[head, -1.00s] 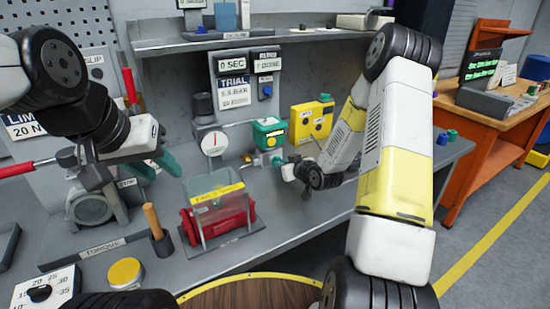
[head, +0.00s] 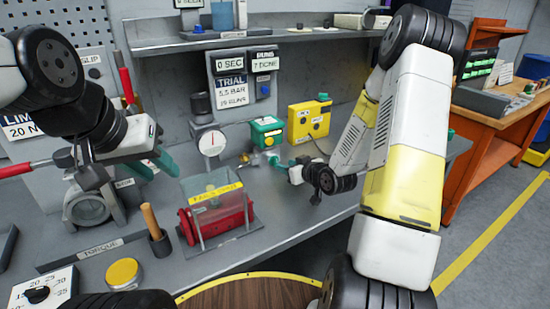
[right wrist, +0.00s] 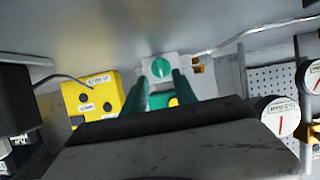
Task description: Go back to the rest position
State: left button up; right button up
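My right gripper (head: 277,162) is at the bench beside the green-topped valve actuator (head: 266,131), apart from it. In the right wrist view, its two teal fingers (right wrist: 163,84) stand apart, with the actuator's round green knob (right wrist: 160,67) beyond and between them; I see nothing held. My left gripper (head: 153,167) is at the left above the bench, near the round grey flanged housing (head: 88,208). Its teal fingers look spread apart, and nothing shows between them. Its tips are partly hidden by its own body.
A clear box with a yellow band (head: 215,194) over a red cylinder (head: 235,219) stands between the arms. A yellow box (head: 309,121), a gauge (head: 211,143) and a red-handled tool (head: 16,170) are close by. A shelf (head: 160,46) overhangs the back. The right bench front is fairly clear.

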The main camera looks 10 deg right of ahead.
jog(key=shift+v, duration=1.05)
jog(key=s+d+r+m+g+h, duration=0.1)
jog(key=s+r+g+h, duration=0.1)
jog(key=s+r, duration=0.45)
jog(key=s+d+r+m+g+h, duration=0.1)
jog(key=s+r+h, duration=0.15)
jog(key=r, duration=0.65)
jog(key=s+a+r+m+g+y, duration=0.1)
jog(key=s+a+r, duration=0.1)
jog(key=s, duration=0.7)
jog(key=s+a+r+m+g, duration=0.1)
jog(key=s+r, duration=0.3)
jog(key=s, duration=0.6)
jog(key=shift+a+r+g+y, duration=0.25)
jog(key=shift+a+g+y, duration=0.1)
jog(key=shift+a+g, duration=0.35)
dwell(1.4)
